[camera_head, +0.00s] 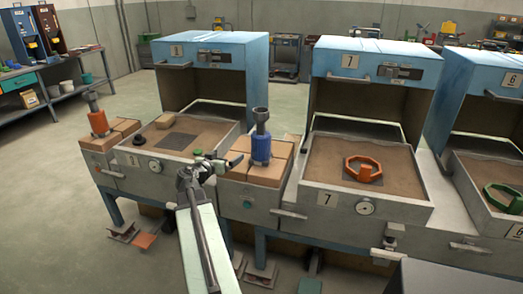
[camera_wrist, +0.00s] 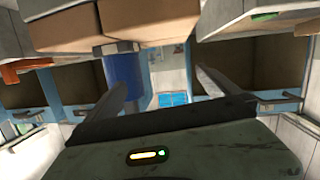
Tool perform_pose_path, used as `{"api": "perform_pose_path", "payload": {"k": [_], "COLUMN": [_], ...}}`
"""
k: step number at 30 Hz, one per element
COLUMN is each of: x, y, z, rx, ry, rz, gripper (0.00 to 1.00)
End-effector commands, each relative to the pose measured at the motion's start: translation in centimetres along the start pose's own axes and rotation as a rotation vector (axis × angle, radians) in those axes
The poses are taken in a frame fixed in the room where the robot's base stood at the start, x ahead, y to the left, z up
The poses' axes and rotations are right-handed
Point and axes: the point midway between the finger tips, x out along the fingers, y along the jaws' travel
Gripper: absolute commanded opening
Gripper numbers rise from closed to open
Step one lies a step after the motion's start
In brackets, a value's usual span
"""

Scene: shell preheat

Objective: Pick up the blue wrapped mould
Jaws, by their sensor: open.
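The blue wrapped mould (camera_head: 261,150) stands upright on tan bricks (camera_head: 280,168) between two open kilns, with a dark grey stem and cup on top. In the wrist view, which looks upside down, the blue mould (camera_wrist: 123,72) shows at the left, beneath the bricks (camera_wrist: 165,22). My gripper (camera_head: 232,163) is just left of the mould in the head view. In the wrist view my gripper (camera_wrist: 163,88) has its fingers spread, with nothing between them; the left finger overlaps part of the mould. I cannot tell whether it touches.
An orange wrapped mould (camera_head: 98,120) stands on bricks at the far left. The left sand bed (camera_head: 210,130) holds a dark plate and a small block. Kiln 7's bed (camera_head: 330,165) holds an orange ring.

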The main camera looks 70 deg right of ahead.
Motion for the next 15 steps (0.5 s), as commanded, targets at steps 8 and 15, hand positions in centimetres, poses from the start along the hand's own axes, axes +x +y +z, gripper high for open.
{"api": "perform_pose_path", "payload": {"k": [8, 15], "x": [7.1, 8.1], "y": [9.8, 10.2], "z": [-5.0, -5.5], "rx": [0.094, 0.098], "ry": [0.211, 0.220], "rz": [0.054, 0.055], "gripper": [1.00, 1.00]}}
